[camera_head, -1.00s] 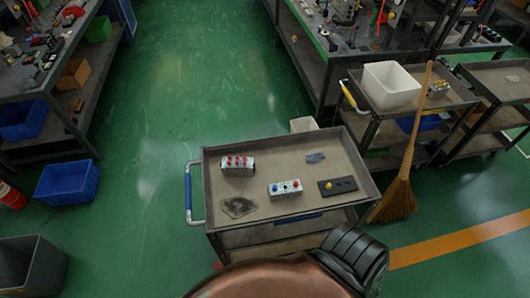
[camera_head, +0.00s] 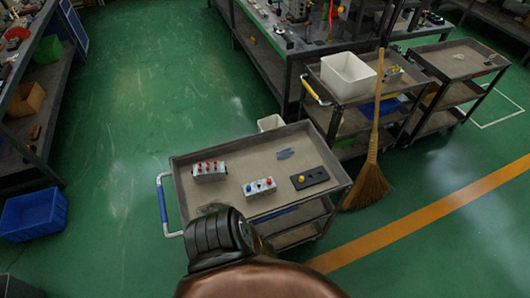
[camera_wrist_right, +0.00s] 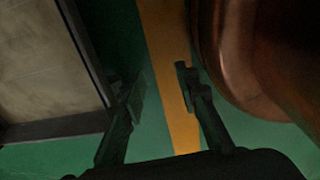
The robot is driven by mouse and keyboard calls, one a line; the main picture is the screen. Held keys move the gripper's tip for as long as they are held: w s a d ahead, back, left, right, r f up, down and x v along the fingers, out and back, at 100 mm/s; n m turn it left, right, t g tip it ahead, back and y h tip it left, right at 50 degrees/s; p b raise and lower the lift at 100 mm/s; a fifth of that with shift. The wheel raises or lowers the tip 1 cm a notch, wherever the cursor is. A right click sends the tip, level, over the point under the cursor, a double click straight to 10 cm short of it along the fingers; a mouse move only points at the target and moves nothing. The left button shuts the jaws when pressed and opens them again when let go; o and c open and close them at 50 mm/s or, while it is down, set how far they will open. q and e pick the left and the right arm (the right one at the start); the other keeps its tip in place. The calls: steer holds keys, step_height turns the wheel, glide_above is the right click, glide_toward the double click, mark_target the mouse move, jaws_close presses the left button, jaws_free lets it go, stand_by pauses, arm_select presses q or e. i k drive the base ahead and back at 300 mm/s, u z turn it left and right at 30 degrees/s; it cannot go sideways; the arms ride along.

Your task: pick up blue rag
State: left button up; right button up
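The blue rag (camera_head: 285,153) is a small, crumpled blue-grey cloth lying flat on the top tray of the cart (camera_head: 330,160), near its back edge. No gripper touches it. My right gripper (camera_wrist_right: 160,88) shows in the right wrist view with its two dark fingers spread apart and nothing between them. It is beside the edge of a grey tray, above the green floor and orange stripe. The rag is not in that view. My left gripper is not in view.
The tray holds a block with red knobs (camera_head: 209,171), a block with blue and red knobs (camera_head: 259,187) and a black block with a yellow knob (camera_head: 311,178). My arm hides the front-left corner. A broom (camera_head: 369,180) stands right of the cart.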

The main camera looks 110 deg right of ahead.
mark_target(284, 153)
steer(key=k, duration=1.9)
steer(key=z, duration=0.6)
